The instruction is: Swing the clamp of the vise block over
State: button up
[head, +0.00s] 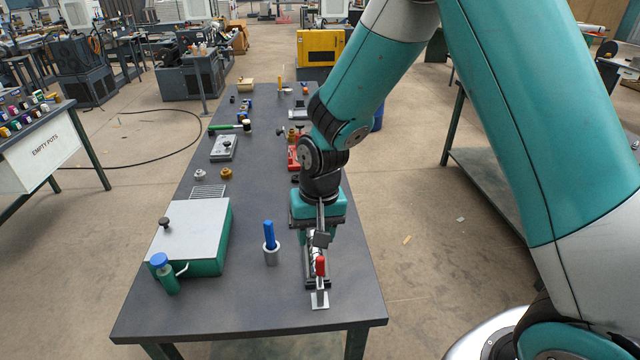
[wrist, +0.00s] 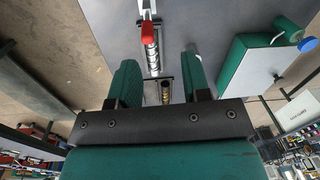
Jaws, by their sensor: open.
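The vise block (head: 326,282) sits at the near end of the table. A shiny silver ribbed part lies along it, also visible in the wrist view (wrist: 150,58). Its clamp has a red handle (head: 320,265), which points up near the block's front end; in the wrist view the red handle (wrist: 147,33) is ahead of my fingers. My gripper (head: 320,236) is above the rear part of the block, pointing down. In the wrist view its two green fingers (wrist: 160,68) are wide apart, with the block's line between them and nothing held. My gripper hides the block's rear in the head view.
Left of the block stand a grey cup with a blue stick (head: 270,243) and a green case with a pale lid (head: 190,238). Small parts lie further back. The table's right edge is close.

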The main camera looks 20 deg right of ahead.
aim_at(320, 257)
jog(key=shift+w+d+f+m+h+p, duration=0.6)
jog(key=shift+w+d+p, duration=0.3)
jog(key=shift+p, duration=0.3)
jog(key=shift+f, duration=0.3)
notch_tip(320, 257, down, 9)
jog(key=b, duration=0.7)
jog(key=shift+r, duration=0.1)
jog(key=shift+r+p, duration=0.25)
jog(key=shift+p, duration=0.05)
jog(key=shift+f, duration=0.1)
jog(key=c, duration=0.7)
jog(key=shift+o, duration=0.2)
